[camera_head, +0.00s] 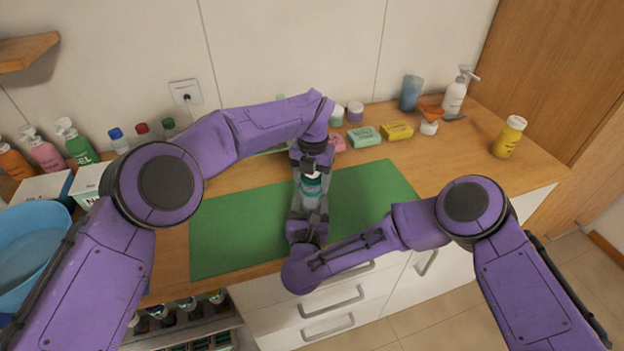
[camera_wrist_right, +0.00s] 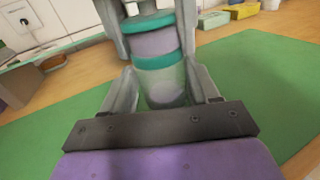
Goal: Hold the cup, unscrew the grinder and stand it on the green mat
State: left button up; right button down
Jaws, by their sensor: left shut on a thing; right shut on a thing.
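The clear cup (camera_head: 311,200) stands upright over the green mat (camera_head: 232,232), with the teal-banded grinder (camera_head: 312,186) on top of it. In the right wrist view the see-through cup (camera_wrist_right: 165,88) sits between my right fingers, and the grinder (camera_wrist_right: 154,42) shows a grey-purple body between teal bands. My right gripper (camera_head: 310,203) is shut on the cup from the front. My left gripper (camera_head: 313,172) comes from behind and is shut around the upper part of the grinder. The fingers hide parts of both, and I cannot tell whether the cup touches the mat.
Soap bars (camera_head: 364,136), a yellow bottle (camera_head: 509,137), a blue tumbler (camera_head: 411,93) and a white pump bottle (camera_head: 455,95) stand behind and right of the mat. Several bottles and a blue basin (camera_head: 28,262) are at the left. The mat is bare on both sides of my grippers.

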pick_arm(q)
jog(key=shift+r, duration=0.15)
dwell(0.5)
jog(key=shift+r, duration=0.95)
jog(key=shift+r, duration=2)
pick_arm(e)
jog(key=shift+c, duration=0.9)
grip_release()
